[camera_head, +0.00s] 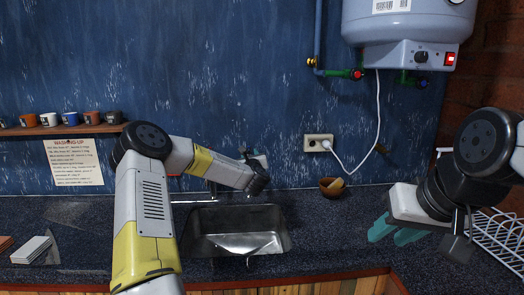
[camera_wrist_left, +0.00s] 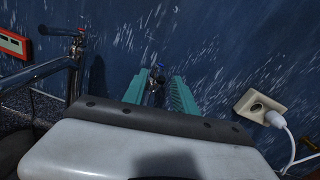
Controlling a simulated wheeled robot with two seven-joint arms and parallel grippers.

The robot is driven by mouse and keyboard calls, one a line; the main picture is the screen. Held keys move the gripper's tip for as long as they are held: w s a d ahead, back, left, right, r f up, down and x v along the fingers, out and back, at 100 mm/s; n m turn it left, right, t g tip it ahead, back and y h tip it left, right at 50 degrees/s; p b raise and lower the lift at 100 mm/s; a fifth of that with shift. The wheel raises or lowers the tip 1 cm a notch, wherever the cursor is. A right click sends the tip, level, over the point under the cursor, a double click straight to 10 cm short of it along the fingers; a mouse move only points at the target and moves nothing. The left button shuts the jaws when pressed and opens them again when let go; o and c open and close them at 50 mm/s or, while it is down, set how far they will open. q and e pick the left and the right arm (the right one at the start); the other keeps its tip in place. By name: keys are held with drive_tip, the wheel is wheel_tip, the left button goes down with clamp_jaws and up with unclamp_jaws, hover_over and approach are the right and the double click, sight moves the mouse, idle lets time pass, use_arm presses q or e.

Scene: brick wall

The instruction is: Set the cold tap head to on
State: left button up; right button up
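In the left wrist view the cold tap head (camera_wrist_left: 157,78), dark with a small blue mark, stands out from the blue wall. My left gripper (camera_wrist_left: 158,92) has its two teal fingers apart, one on each side of this tap head. I cannot tell whether either finger touches it. In the head view my left wrist reaches to the wall above the sink and largely hides the tap there. A second tap head (camera_wrist_left: 79,38) with a red mark is at the left in the wrist view, beside the metal pipe (camera_wrist_left: 42,72). My right gripper (camera_head: 394,232) is open and empty over the counter's right side.
The metal sink (camera_head: 284,232) lies below my left wrist. A white dish rack (camera_head: 503,238) is at the right. Mugs stand on a shelf (camera_head: 72,129) at the left.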

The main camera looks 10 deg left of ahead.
sight(249, 148)
use_arm(q)
drive_tip(key=x, duration=0.6)
drive_tip(key=shift+w, duration=0.1)
drive_tip(key=shift+c, duration=0.2)
clamp_jaws()
drive_tip(key=shift+d+r, duration=0.1)
drive_tip(key=shift+r, duration=0.05)
idle(1.0)
